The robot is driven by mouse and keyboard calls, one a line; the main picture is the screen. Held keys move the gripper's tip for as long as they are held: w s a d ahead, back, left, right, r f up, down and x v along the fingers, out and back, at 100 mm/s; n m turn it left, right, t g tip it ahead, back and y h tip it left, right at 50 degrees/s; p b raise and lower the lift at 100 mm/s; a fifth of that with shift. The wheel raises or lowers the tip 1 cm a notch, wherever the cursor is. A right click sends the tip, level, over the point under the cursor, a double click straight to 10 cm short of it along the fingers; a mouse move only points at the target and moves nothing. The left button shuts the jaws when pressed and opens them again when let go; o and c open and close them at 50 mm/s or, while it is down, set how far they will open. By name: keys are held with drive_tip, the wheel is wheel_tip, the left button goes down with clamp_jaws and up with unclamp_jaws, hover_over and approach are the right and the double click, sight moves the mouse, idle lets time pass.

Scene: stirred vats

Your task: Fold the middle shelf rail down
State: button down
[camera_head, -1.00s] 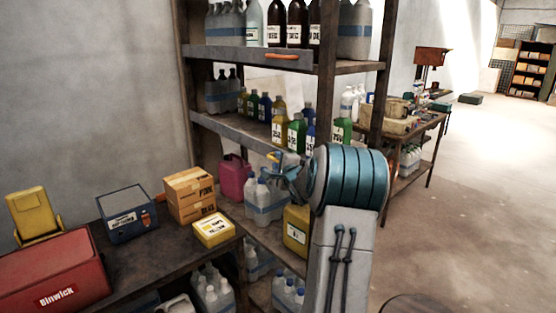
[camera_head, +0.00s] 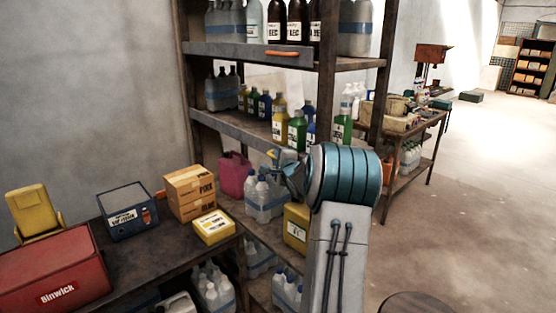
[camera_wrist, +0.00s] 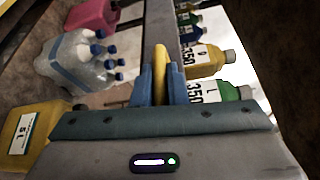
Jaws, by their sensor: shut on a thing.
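The middle shelf rail (camera_head: 232,127) is a grey strip along the front edge of the middle shelf. It runs behind my gripper in the head view. In the wrist view the rail (camera_wrist: 160,18) shows as a grey bar beyond my fingers. My gripper (camera_head: 279,163) is at the right part of this rail. Its blue fingers (camera_wrist: 162,88) are shut on a yellow handle (camera_wrist: 161,60). The handle also shows as a small yellow bit in the head view (camera_head: 272,153). My arm hides the rail's right end.
The upper shelf has its own rail (camera_head: 235,53) with an orange handle (camera_head: 282,54). Coloured bottles (camera_head: 279,118) stand behind the middle rail. Clear bottles (camera_head: 262,200), a pink jug (camera_head: 233,174) and a yellow canister (camera_head: 296,226) stand below. A shelf post (camera_head: 326,95) rises close by.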

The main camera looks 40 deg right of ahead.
wheel_tip(320, 180, down, 7)
drive_tip(key=n+t+y+b, duration=0.4)
drive_tip(key=n+t+b, duration=0.2)
drive_tip(key=n+b, duration=1.4)
drive_tip(key=shift+f+y+b, duration=0.2)
drive_tip(key=shift+y+b, duration=0.1)
drive_tip(key=shift+b, duration=1.3)
drive_tip(key=shift+n, duration=0.3)
drive_tip(key=c, duration=1.5)
unclamp_jaws()
drive_tip(key=shift+o, duration=0.2)
